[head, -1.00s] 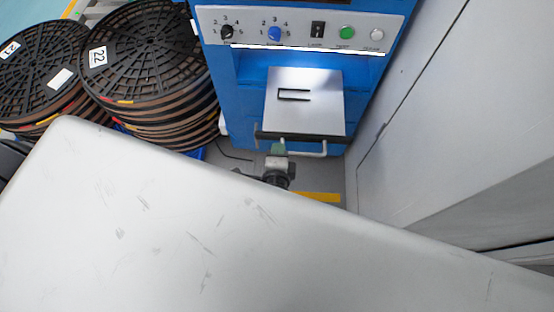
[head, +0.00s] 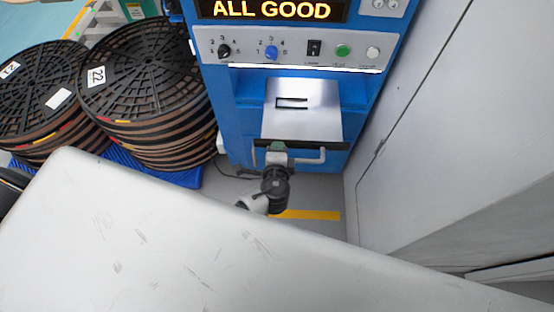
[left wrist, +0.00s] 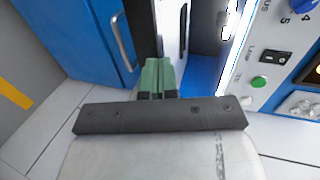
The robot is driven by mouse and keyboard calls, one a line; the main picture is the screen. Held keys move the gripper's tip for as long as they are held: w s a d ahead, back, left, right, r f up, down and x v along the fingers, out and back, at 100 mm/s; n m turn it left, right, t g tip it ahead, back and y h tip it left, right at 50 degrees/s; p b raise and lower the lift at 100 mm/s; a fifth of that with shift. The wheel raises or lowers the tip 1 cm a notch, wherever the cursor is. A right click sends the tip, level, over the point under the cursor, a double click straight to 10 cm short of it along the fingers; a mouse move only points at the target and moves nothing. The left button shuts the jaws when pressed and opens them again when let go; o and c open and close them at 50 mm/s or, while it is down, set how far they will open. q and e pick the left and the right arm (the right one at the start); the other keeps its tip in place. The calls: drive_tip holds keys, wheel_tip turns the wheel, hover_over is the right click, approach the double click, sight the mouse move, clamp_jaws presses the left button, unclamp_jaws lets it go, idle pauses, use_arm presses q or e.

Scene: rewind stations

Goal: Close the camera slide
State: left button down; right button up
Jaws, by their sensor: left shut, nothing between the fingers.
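The camera slide is a silver plate (head: 318,118) with a small slot and a dark front edge (head: 325,145). It sticks out of the front of the blue machine (head: 240,95), partly drawn out. My left gripper (head: 277,147) is at the left part of the slide's front edge, beside a pale handle (head: 310,159). Its green fingers (left wrist: 157,76) are shut with nothing between them and point towards the machine's front. The fingertips look against the slide front, but exact contact is hard to tell. My right gripper is not in view.
A control panel (head: 292,47) with knobs and buttons is above the slide, under a display (head: 272,9) reading ALL GOOD. Stacked black reels (head: 145,65) stand at left. A grey cabinet wall (head: 445,130) closes off the right. A yellow floor strip (head: 308,215) lies below.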

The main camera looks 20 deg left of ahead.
use_arm(q)
drive_tip(key=b, duration=0.4)
approach(280, 102)
drive_tip(key=x, duration=0.5)
drive_tip(key=shift+f, duration=0.3)
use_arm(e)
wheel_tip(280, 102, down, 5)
use_arm(q)
drive_tip(key=w+b, duration=0.1)
drive_tip(key=w, duration=0.1)
drive_tip(key=w+a+b, duration=0.1)
drive_tip(key=w, duration=0.1)
drive_tip(key=shift+w+a+r, duration=0.1)
drive_tip(key=shift+w+r, duration=0.05)
drive_tip(key=shift+w, duration=0.1)
drive_tip(key=shift+r, duration=0.15)
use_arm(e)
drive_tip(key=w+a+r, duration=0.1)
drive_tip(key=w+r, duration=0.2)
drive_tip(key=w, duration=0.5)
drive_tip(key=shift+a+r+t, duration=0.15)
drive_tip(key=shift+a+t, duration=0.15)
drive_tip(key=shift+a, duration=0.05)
use_arm(q)
drive_tip(key=shift+w+r, duration=0.1)
drive_tip(key=shift+r, duration=0.05)
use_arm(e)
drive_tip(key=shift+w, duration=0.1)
